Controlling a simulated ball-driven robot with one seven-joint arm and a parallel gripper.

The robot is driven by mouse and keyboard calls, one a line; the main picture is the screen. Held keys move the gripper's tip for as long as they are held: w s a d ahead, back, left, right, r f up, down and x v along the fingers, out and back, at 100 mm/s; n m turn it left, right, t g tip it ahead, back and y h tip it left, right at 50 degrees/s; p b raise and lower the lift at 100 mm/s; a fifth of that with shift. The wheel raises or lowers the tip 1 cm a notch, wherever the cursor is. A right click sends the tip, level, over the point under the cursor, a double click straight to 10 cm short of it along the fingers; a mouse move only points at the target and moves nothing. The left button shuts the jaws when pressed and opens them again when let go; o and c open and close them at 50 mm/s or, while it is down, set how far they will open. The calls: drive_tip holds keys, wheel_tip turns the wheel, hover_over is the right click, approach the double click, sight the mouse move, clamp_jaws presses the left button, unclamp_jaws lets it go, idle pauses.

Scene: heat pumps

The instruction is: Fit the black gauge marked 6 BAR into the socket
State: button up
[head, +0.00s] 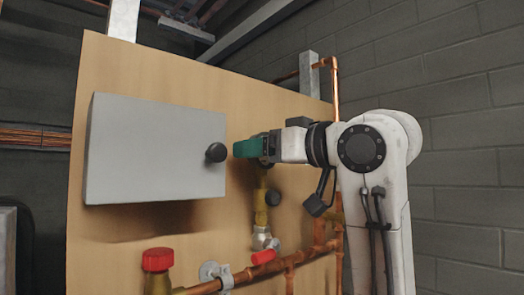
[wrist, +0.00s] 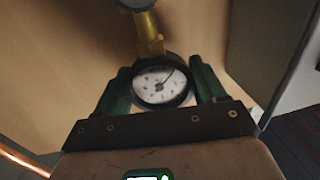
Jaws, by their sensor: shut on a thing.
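The black-rimmed gauge (wrist: 162,82) with a white dial sits between the green fingers of my gripper (wrist: 164,88) in the wrist view. The dial's marking is too small to read. My gripper (head: 250,147) is shut on the gauge in front of the wooden board, and it mostly hides the gauge in the head view. The brass fitting (wrist: 150,38) lies in line with the gauge, close against its rim in the wrist view. The upright brass pipe (head: 261,208) shows just below my gripper in the head view. I cannot tell whether the gauge's stem is inside the socket.
Copper pipes, a red-capped valve (head: 157,260) and a red handle (head: 262,257) are below. A dark round part (head: 273,197) sits beside the brass pipe.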

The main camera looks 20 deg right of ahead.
drive_tip(key=shift+f+b, duration=0.45)
drive_tip(key=shift+f, duration=0.45)
idle(0.8)
drive_tip(key=o, duration=1.5)
drive_tip(key=v, duration=0.8)
drive_tip(key=shift+s+d+b, duration=0.15)
drive_tip(key=shift+s+b, duration=0.1)
drive_tip(key=shift+b, duration=0.1)
idle(0.3)
idle(0.5)
